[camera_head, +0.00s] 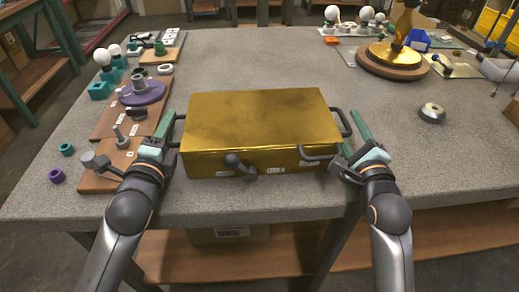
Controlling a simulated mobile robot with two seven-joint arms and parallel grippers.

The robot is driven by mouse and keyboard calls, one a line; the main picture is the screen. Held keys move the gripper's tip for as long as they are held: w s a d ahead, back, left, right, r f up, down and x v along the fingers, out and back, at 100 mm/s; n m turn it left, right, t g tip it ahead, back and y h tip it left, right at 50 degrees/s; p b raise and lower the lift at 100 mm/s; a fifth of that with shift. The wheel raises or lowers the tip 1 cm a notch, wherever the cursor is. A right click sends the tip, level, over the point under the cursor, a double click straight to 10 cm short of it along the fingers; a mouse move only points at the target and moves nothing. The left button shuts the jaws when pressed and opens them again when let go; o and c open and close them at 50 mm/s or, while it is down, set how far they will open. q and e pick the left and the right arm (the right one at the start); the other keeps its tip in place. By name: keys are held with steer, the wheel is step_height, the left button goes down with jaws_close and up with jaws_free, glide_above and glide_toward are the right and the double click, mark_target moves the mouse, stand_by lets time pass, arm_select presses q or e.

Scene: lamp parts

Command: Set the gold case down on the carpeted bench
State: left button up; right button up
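The gold case (262,117) is a wide, flat box with a lid, level, over the front middle of the grey carpeted bench (300,62). It has dark side handles and a dark latch (240,166) on its front. I cannot tell for sure whether its underside touches the bench. My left gripper (163,130) is at the case's left handle (178,130). My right gripper (362,135) is at the right handle (343,121). Only part of the green fingers shows on each, so their grip on the handles is unclear.
Wooden boards with small parts and a purple disc (142,92) lie left of the case. A gold lamp on a round wooden base (391,66) stands at the back right. A silver round part (432,112) lies to the right. The bench behind the case is clear.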

arm_select(q)
steer(key=o, duration=0.4)
steer(key=shift+d, duration=0.15)
arm_select(e)
steer(key=shift+a+r, duration=0.15)
steer(key=shift+a, duration=0.3)
arm_select(q)
steer(key=shift+s, duration=0.15)
steer(key=shift+s+a+r, duration=0.1)
steer(key=shift+s+a, duration=0.05)
steer(key=shift+s, duration=1.8)
steer(key=shift+s+a+r, duration=0.1)
steer(key=shift+s, duration=1.85)
arm_select(e)
steer(key=o, duration=0.4)
